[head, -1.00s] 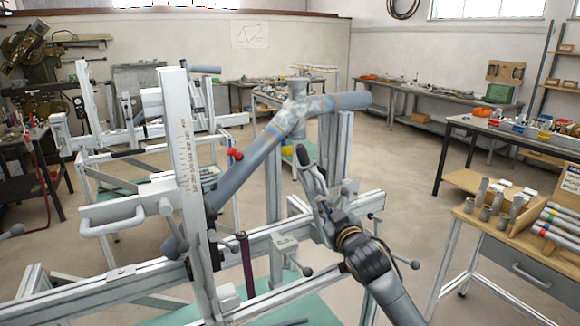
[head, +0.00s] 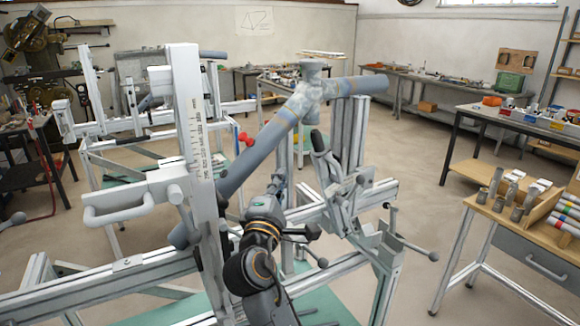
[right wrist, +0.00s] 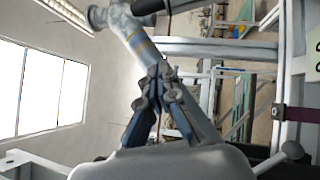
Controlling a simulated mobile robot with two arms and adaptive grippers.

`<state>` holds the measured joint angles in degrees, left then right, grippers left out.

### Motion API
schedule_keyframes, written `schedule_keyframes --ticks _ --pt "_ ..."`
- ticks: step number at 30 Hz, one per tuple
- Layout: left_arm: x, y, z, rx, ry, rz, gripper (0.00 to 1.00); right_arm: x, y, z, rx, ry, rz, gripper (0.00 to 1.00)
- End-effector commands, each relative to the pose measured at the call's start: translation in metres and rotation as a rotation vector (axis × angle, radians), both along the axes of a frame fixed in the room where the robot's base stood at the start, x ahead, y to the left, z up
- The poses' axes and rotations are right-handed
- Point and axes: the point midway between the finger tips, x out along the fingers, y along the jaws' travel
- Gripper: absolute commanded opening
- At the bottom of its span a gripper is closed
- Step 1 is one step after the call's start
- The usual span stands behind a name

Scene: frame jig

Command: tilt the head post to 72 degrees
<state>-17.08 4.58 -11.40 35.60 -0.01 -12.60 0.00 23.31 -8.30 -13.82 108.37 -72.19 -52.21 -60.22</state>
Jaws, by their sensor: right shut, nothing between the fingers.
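A tall pale post with a printed scale (head: 200,150) stands left of centre in the head view, leaning slightly; its angle cannot be read. A U-shaped handle (head: 118,212) sticks out to its left. A grey tube assembly (head: 270,132) slopes up from behind this post to a junction at the top. I cannot tell for certain which post is the head post. My right gripper (head: 278,184) is below the sloping tube, shut and empty. In the right wrist view its fingers (right wrist: 158,75) are together, with the tube junction (right wrist: 120,22) beyond. My left gripper is out of view.
Right of my gripper stands a bracket with a dark lever (head: 324,160) and ball-ended handles (head: 432,255). A pale rail (head: 100,282) runs along the front. A wooden bench with metal parts (head: 510,205) is at the right. Open floor lies between the jig and the benches.

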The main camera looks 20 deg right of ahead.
Motion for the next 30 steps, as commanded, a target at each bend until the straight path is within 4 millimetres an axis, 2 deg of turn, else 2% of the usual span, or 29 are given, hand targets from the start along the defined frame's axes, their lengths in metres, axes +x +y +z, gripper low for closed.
schedule_keyframes --ticks 13,15,21,30 --pt "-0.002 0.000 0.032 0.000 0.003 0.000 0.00 0.073 -0.052 0.023 0.001 0.000 0.000 0.00" --pt "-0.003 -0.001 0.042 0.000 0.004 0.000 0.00 0.066 -0.064 0.028 0.001 0.000 -0.001 0.00" --pt "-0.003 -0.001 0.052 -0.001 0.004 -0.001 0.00 0.058 -0.082 0.031 0.004 -0.001 0.002 0.00" --pt "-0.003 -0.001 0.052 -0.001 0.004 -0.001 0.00 0.055 -0.086 0.030 0.005 -0.001 0.003 0.00"
